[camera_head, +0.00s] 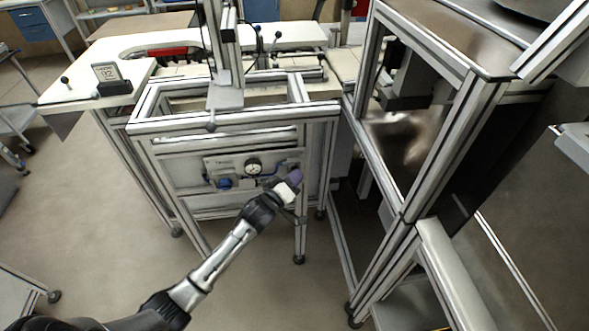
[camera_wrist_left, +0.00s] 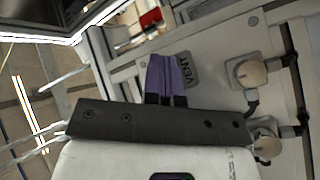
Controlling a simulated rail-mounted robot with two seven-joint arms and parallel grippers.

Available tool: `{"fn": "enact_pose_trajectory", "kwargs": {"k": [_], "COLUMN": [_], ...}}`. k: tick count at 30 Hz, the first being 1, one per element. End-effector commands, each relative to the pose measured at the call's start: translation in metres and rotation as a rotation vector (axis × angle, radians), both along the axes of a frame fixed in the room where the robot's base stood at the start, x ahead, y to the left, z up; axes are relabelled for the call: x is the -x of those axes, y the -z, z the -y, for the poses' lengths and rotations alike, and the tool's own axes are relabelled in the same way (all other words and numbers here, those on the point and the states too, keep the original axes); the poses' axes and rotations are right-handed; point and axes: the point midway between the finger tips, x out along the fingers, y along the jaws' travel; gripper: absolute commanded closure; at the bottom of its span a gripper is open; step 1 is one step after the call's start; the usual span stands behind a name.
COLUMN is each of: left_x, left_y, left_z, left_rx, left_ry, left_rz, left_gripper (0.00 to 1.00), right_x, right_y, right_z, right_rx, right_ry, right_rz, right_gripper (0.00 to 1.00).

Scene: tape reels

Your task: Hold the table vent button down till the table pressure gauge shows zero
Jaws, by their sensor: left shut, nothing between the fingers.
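My left gripper (camera_head: 294,176) is at the right end of the table's front panel (camera_head: 228,163). Its purple fingers are shut with nothing between them, and they also show in the left wrist view (camera_wrist_left: 165,76). In that view the fingertips overlap the panel right beside the VENT label (camera_wrist_left: 189,70). The vent button is not clearly visible; the fingers may hide it. I cannot tell whether the fingertips touch or press it. The round pressure gauge (camera_head: 253,167) is on the panel, left of the gripper. Its needle is too small to read. My right gripper is not in view.
Two pale round fittings with black connectors, one upper (camera_wrist_left: 252,73) and one lower (camera_wrist_left: 265,138), sit right of the VENT label. A blue part (camera_head: 224,183) is at the panel's lower left. A tall metal frame (camera_head: 405,200) stands close on the right. The floor at left is clear.

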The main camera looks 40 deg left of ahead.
Motion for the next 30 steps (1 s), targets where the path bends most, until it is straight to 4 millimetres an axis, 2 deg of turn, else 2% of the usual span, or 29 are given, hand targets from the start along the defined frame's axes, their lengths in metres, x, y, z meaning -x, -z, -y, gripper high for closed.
{"fn": "enact_pose_trajectory", "kwargs": {"k": [30], "left_x": [0.013], "left_y": [-0.002], "left_z": [0.016], "left_rx": [0.001], "left_ry": [0.0], "left_rz": [0.0], "left_gripper": [1.0], "right_x": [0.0], "right_y": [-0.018], "right_z": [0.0], "right_rx": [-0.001], "right_ry": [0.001], "right_rz": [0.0], "right_gripper": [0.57]}}
